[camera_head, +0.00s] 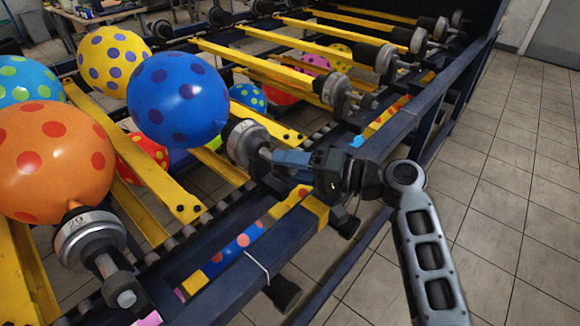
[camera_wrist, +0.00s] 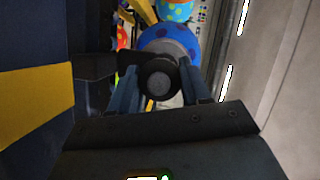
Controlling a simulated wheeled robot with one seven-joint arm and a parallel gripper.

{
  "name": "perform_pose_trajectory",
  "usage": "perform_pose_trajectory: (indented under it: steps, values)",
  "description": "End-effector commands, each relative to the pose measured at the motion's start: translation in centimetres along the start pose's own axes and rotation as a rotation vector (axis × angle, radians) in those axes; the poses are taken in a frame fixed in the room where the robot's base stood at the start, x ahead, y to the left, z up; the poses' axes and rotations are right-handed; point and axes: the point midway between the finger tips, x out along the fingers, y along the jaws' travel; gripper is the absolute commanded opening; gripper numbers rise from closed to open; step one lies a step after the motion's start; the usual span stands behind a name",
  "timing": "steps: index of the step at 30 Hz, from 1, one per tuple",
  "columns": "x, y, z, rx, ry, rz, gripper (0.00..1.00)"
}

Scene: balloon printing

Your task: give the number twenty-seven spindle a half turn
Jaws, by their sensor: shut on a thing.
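The spindle (camera_head: 243,141) that carries the blue balloon with darker blue dots (camera_head: 178,98) sits at the rail's edge in the head view. Its number cannot be read. My gripper (camera_head: 285,160) reaches it from the right and is shut on its outer end. In the wrist view the round dark end of the spindle (camera_wrist: 160,82) lies between the two fingers of my gripper (camera_wrist: 160,95). The blue balloon (camera_wrist: 170,42) is straight beyond it. The parts of the spindle between the fingers are partly hidden.
A neighbouring numbered spindle (camera_head: 90,238) with an orange balloon (camera_head: 52,160) is at the lower left. More spindles (camera_head: 340,90) line the dark blue frame (camera_head: 395,130) toward the back. Yellow bars (camera_head: 255,62) cross the machine. The tiled floor (camera_head: 510,200) on the right is clear.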

Motion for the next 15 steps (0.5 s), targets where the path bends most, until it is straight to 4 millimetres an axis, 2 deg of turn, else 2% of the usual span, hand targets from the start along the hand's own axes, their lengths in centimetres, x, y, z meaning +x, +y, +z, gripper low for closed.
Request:
perform_pose_trajectory:
  steps: [15]
  values:
    - [-0.11, -0.01, -0.3, 0.092, 0.008, -0.038, 0.17]
